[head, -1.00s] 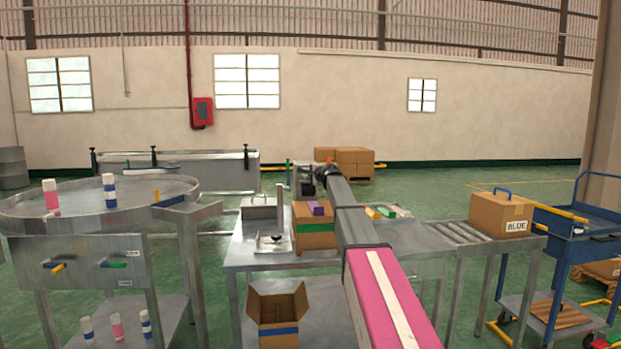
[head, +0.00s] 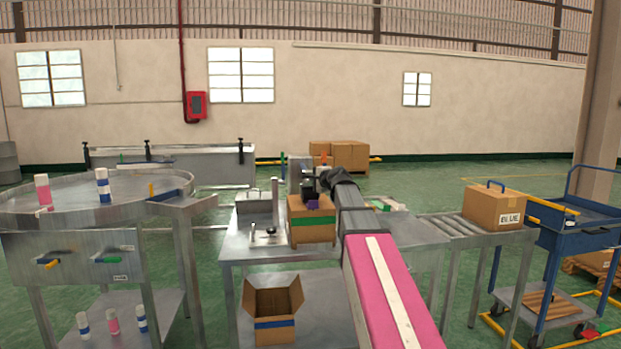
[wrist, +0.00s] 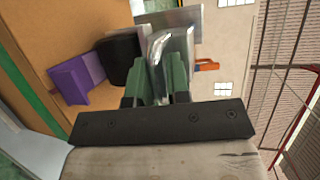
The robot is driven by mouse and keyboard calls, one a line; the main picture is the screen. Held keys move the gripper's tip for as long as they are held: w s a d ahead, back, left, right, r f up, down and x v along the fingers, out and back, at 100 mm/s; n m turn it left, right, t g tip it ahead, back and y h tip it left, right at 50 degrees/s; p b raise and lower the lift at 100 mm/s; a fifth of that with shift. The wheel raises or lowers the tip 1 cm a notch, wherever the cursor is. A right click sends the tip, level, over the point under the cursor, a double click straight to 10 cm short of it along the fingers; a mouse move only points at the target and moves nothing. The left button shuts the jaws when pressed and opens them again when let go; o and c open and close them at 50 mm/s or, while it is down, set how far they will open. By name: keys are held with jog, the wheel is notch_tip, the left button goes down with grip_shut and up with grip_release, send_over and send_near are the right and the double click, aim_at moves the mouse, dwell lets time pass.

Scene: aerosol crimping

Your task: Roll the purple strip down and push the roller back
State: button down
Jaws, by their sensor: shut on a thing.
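The purple strip (head: 312,204) is at the top of the cardboard box (head: 310,232) with a green band on the bench. In the wrist view the strip (wrist: 80,78) stands out from the tan box face. A dark roller (wrist: 121,58) is right beside it; I cannot tell whether they touch. My gripper (wrist: 158,80) has its green fingers shut around a bright metal part, apparently the roller's handle (wrist: 159,48). In the head view my gripper (head: 309,184) is small and dark, just above the box top near the strip. The exact grip is partly hidden.
An open box (head: 274,318) sits on the lower shelf. A metal case (head: 254,204) stands left on the bench. A round table (head: 70,195) with cans is left.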

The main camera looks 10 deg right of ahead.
jog(key=shift+s+f, duration=0.15)
jog(key=shift+s, duration=0.7)
jog(key=shift+s+f, duration=0.1)
jog(key=shift+s, duration=0.7)
jog(key=c, duration=1.2)
grip_release()
jog(key=shift+w, duration=0.1)
jog(key=shift+o, duration=0.2)
jog(key=shift+r, duration=0.1)
jog(key=v, duration=1)
jog(key=shift+s+d, duration=0.15)
jog(key=shift+s, duration=0.2)
jog(key=shift+r, duration=0.1)
